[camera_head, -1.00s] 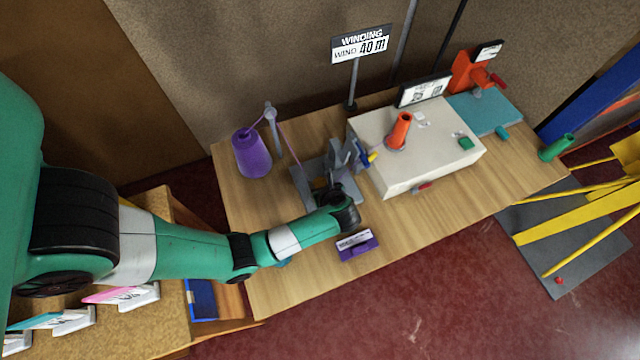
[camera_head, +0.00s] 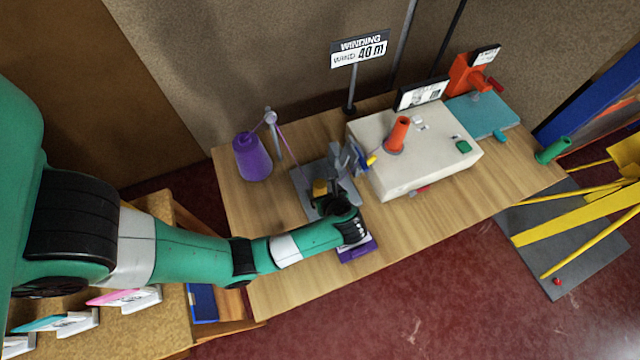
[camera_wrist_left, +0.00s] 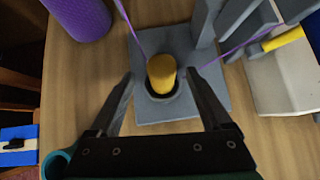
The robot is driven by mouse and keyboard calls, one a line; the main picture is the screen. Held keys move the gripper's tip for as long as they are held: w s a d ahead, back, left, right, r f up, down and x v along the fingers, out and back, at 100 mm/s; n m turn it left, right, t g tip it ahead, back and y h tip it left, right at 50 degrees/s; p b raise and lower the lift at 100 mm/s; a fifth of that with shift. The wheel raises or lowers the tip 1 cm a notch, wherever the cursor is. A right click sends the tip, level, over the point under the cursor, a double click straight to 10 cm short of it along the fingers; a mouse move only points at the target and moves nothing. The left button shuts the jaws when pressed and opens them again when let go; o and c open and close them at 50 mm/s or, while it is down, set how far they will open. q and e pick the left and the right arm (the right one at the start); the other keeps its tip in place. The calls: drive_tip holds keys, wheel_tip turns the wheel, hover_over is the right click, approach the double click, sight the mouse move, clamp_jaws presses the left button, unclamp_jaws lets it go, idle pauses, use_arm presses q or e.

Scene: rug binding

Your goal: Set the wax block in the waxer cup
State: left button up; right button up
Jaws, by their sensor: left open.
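The yellow wax block (camera_wrist_left: 161,70) stands in the dark round waxer cup (camera_wrist_left: 174,99) on a grey base plate (camera_wrist_left: 212,98), leaning slightly in the left wrist view. In the head view the wax block (camera_head: 320,187) shows just beyond my gripper. My left gripper (camera_wrist_left: 160,78) is open, with one finger on each side of the block and visible gaps to both. In the head view my left gripper (camera_head: 324,198) is low over the front of the grey plate. My right gripper is not in view.
A purple thread cone (camera_head: 252,157) stands left of the plate, its thread running over a grey post (camera_head: 273,135). A white machine (camera_head: 430,165) with an orange cone (camera_head: 398,134) stands to the right. A purple card holder (camera_head: 355,252) is partly behind my wrist. The table's front right is clear.

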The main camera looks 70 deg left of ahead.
use_arm(q)
drive_tip(key=p+v, duration=0.1)
drive_tip(key=v, duration=0.7)
drive_tip(key=shift+r, duration=0.15)
